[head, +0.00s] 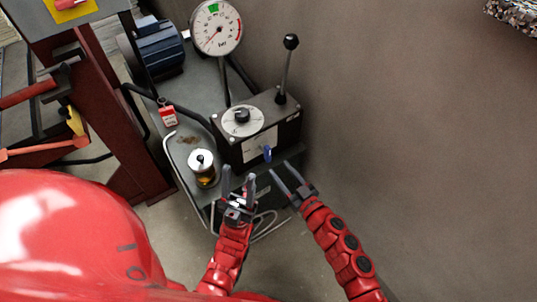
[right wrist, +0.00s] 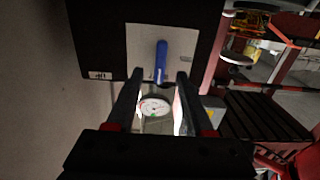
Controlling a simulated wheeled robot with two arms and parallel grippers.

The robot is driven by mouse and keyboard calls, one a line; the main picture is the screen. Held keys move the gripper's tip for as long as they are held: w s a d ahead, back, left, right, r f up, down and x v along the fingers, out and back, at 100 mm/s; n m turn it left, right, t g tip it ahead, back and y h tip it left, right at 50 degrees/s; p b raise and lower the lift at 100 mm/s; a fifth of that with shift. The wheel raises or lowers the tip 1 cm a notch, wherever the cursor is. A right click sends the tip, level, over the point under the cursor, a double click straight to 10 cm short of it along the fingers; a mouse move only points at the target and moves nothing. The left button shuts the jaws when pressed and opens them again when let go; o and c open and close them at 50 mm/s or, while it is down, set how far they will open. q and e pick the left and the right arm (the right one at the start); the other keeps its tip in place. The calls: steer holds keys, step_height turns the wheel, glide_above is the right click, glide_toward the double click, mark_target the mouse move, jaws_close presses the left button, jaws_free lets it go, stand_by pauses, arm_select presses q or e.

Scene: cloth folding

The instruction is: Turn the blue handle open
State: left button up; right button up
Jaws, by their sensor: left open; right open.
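The blue handle (head: 267,153) is on the front of a dark control box (head: 228,150), low on its light plate. In the right wrist view the blue handle (right wrist: 161,60) points up and down in the picture, on the light plate (right wrist: 190,50). My right gripper (head: 285,178) is open and empty, just to the right of and in front of the handle. In the right wrist view its two fingers (right wrist: 156,80) are apart, with the handle's end between or just beyond their tips; contact cannot be told. My left gripper (head: 238,178) is open and empty, left of the handle.
The box has a black knob (head: 242,116) on a round dial and a tall lever (head: 286,68). A pressure gauge (head: 215,28) stands behind. A glass jar (head: 203,168) and a red tag (head: 167,112) are at the left. A bare wall (head: 420,130) closes the right side.

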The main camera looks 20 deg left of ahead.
mark_target(270, 157)
steer(key=x, duration=0.8)
steer(key=shift+b, duration=0.3)
jaws_close()
